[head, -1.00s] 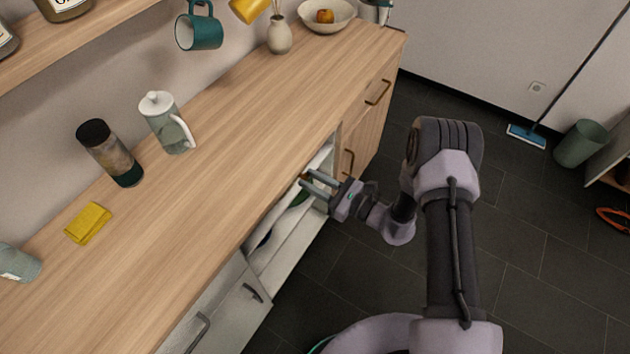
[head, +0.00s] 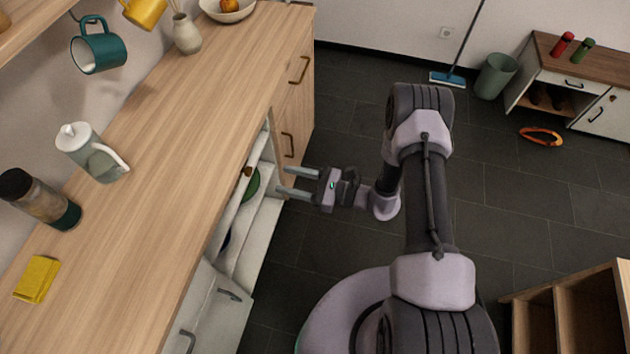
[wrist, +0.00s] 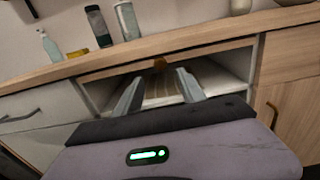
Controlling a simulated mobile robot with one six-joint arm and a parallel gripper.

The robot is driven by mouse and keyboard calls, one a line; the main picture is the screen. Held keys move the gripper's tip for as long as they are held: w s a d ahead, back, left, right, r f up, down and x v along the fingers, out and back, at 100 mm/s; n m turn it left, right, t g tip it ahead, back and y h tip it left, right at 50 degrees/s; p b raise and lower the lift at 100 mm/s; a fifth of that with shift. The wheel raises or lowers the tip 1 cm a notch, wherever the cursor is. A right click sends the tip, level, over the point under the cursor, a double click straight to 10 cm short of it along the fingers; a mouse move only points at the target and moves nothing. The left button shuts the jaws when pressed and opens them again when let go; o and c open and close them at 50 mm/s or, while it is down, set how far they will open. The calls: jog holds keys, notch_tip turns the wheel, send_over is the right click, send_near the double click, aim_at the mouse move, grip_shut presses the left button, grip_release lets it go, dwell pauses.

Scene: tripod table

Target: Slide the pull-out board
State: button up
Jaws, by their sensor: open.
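The pull-out board shows in the wrist view as a thin wooden strip (wrist: 215,54) just under the countertop edge, with a small brown knob (wrist: 160,63) at its middle. In the head view the knob (head: 247,171) shows beside the counter's front edge; the countertop hides most of the board. How far the board stands out is hard to tell. My gripper (head: 283,179) is open and empty, in front of the counter and apart from the knob. In the wrist view its two fingers (wrist: 158,91) point toward the cabinet, below the knob.
Below the board is an open niche with a green item (head: 252,186). Handled cabinet fronts (head: 220,310) flank it. The countertop (head: 170,170) holds a white-lidded jug (head: 95,155), a dark-lidded jar (head: 42,198) and a yellow cloth (head: 37,279). Dark floor (head: 370,260) is clear around the arm.

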jog(key=p+v, duration=0.1)
jog(key=v, duration=0.6)
jog(key=shift+d, duration=0.25)
jog(key=shift+s, duration=0.1)
jog(key=s+a+r+n+g+h, duration=0.15)
jog(key=r+n+g, duration=0.3)
jog(key=r, duration=0.45)
jog(key=s+a+r+n+g+h, duration=0.1)
jog(key=s+r+n+g+h, duration=0.25)
jog(key=r+n, duration=0.45)
jog(key=s+d+r+n+t+h, duration=0.2)
jog(key=s+d+r+t+h, duration=0.1)
jog(key=r, duration=0.5)
jog(key=s+d+r+n+t+h, duration=0.3)
jog(key=s+d+r+t+h, duration=0.1)
jog(key=s+r+h, duration=0.3)
notch_tip(320, 180, up, 3)
jog(key=shift+s+d+f+t, duration=0.2)
jog(key=shift+s+d+t, duration=0.1)
jog(key=shift+s+d, duration=0.25)
